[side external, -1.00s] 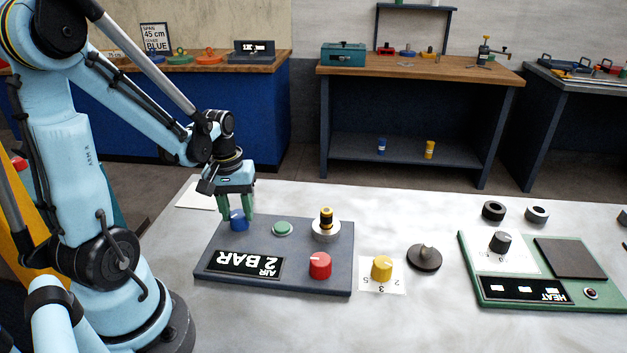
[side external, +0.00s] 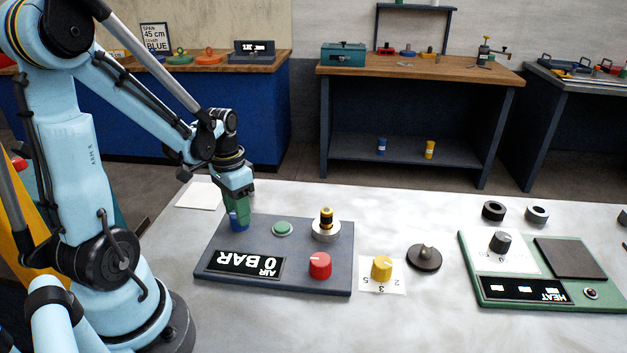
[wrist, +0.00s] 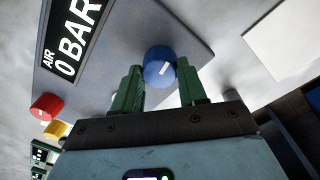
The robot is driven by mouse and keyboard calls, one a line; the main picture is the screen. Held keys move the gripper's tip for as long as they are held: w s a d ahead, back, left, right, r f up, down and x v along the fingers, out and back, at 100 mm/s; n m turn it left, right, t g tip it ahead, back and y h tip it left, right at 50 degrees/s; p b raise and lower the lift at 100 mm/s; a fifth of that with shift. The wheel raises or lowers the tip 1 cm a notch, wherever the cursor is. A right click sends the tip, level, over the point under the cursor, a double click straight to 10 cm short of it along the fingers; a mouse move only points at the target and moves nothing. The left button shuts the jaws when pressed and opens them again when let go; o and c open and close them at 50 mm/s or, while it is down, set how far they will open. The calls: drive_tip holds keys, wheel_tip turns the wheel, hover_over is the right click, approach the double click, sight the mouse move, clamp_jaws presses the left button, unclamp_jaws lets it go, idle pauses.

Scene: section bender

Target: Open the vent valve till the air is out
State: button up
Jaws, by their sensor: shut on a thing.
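The blue knob (side external: 236,222) stands at the back left of the grey air panel (side external: 215,252), and I take it for the vent valve. It also shows in the wrist view as a round blue knob (wrist: 159,66) with a white mark. My gripper (side external: 238,210) is over the knob, its green fingers shut on it; in the side view they partly hide it. In the wrist view the gripper (wrist: 160,85) has a finger on either side of the knob. The panel's display (side external: 244,265) reads AIR 0 BAR.
The panel also carries a green button (side external: 283,228), a black-and-yellow piece on a pale round base (side external: 326,227) and a red knob (side external: 320,265). A yellow knob (side external: 382,267) and a dark round knob (side external: 424,257) stand to the right. A green heat panel (side external: 540,285) lies farther right.

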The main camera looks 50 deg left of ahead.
drive_tip(key=shift+m, duration=0.5)
drive_tip(key=o, duration=1.1)
drive_tip(key=shift+c, duration=0.2)
wheel_tip(320, 180, up, 12)
drive_tip(key=shift+a, duration=0.3)
drive_tip(key=shift+d, duration=0.1)
drive_tip(key=w+d+t, duration=0.2)
drive_tip(key=d+t, duration=0.1)
drive_tip(key=d, duration=0.5)
drive_tip(key=w+d+f+t, duration=0.1)
drive_tip(key=d+t, duration=0.3)
drive_tip(key=d, duration=0.4)
drive_tip(key=shift+w+f+y, duration=0.2)
drive_tip(key=shift+w+y, duration=0.1)
drive_tip(key=shift+w, duration=0.15)
drive_tip(key=shift+a, duration=0.1)
